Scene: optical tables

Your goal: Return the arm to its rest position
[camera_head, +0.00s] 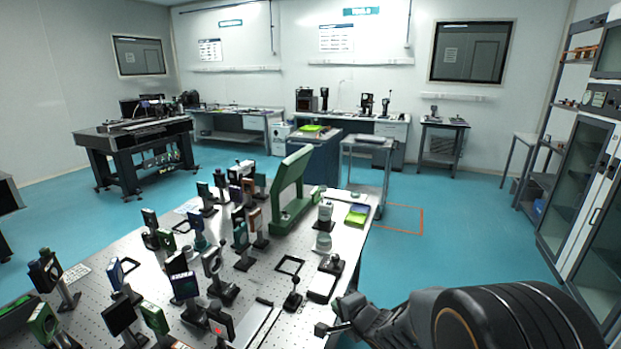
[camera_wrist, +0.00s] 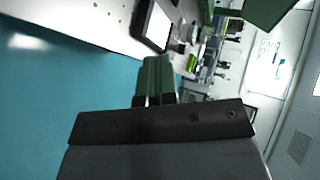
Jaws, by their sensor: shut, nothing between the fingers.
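My gripper (camera_head: 330,329) is at the lower middle of the head view, by the right edge of the optical table (camera_head: 262,262). My dark arm reaches in from the lower right behind it. In the wrist view my gripper (camera_wrist: 155,70) shows two green fingers close together, shut and empty. The table edge and blue floor lie beside the fingers in that view, which is turned on its side.
Several mounted optics crowd the table. A green arched frame (camera_head: 290,190) stands at its far right. A black-framed tray (camera_head: 322,287) lies near my gripper. A glass cabinet (camera_head: 578,180) stands at right. Blue floor (camera_head: 450,235) between is clear.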

